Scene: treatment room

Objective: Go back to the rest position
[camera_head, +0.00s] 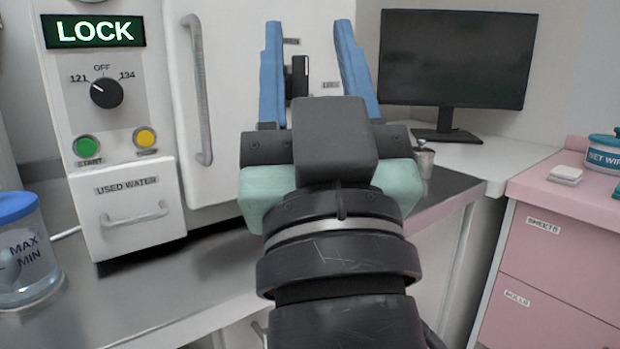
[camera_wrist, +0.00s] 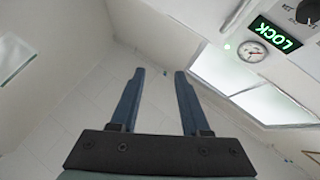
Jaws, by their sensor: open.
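My gripper (camera_head: 312,65) has two blue fingers and is open and empty. In the head view it is raised in front of the white machine (camera_head: 265,90), near its door handle. In the wrist view my gripper (camera_wrist: 156,85) shows its two fingers apart with nothing between them. The wrist view shows walls and ceiling beyond the fingers, with the lit green LOCK sign (camera_wrist: 275,36) and a round gauge (camera_wrist: 252,52) at upper right. My arm hides part of the machine's front and the counter.
The machine has a control knob (camera_head: 106,92) and a USED WATER drawer (camera_head: 130,212). A water container with a blue lid (camera_head: 20,250) stands at left on the steel counter (camera_head: 165,285). A monitor (camera_head: 455,60), a small metal cup (camera_head: 424,161) and pink drawers (camera_head: 560,245) are at right.

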